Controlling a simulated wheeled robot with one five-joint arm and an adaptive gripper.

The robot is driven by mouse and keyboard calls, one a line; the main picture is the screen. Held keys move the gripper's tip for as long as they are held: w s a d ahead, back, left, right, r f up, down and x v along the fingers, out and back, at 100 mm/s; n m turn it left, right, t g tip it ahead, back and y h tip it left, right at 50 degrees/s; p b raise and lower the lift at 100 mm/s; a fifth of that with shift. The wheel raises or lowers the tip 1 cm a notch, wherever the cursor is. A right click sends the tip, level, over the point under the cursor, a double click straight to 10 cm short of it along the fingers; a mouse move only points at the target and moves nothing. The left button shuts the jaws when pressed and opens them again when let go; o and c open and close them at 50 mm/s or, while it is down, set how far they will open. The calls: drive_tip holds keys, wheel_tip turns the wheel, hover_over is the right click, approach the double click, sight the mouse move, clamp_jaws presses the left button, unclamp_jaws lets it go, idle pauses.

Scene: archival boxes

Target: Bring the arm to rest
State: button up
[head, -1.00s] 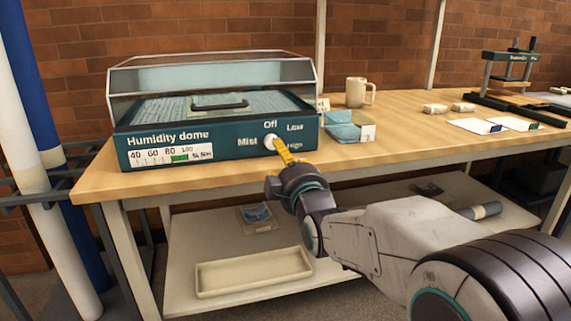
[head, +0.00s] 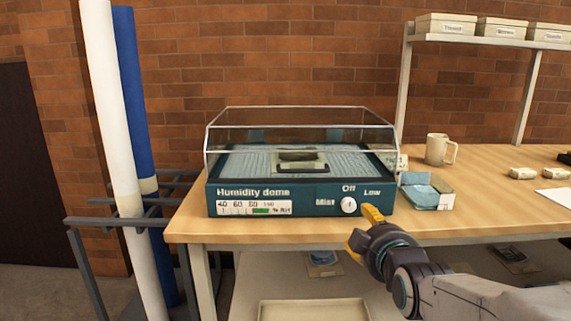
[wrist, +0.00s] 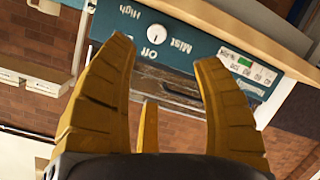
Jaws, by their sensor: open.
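My gripper (head: 364,231) is in front of the bench, just right of and below the dial on the humidity dome's front. Its yellow fingers are spread and empty in the wrist view (wrist: 165,75). The humidity dome (head: 305,199) is a teal box with a clear cover on the wooden bench. Its white dial (head: 348,205) sits among the labels Off, Mist and Low; the wrist view also shows the dial (wrist: 156,33), apart from the fingers, and a High label. A dark item with a handle lies inside under the cover.
The wooden bench (head: 480,222) has a mug (head: 437,149), a small tray with blue cloth (head: 428,192) and small boxes on it. A lower shelf holds a pale tray (head: 312,309). Tall white (head: 122,150) and blue rolls stand in a rack at left. Boxes sit on an upper shelf (head: 500,40).

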drive_tip(key=s+r+m+g+p, duration=0.3)
drive_tip(key=s+r+g+p, duration=0.2)
drive_tip(key=s+p, duration=0.9)
drive_tip(key=s+r+m+g+p, duration=0.4)
drive_tip(key=s+r+g+p, duration=0.2)
drive_tip(key=s+r+p, duration=0.4)
drive_tip(key=s+p, duration=0.3)
drive_tip(key=p, duration=0.1)
drive_tip(key=shift+s+r+p, duration=0.3)
drive_tip(key=shift+s+r, duration=0.1)
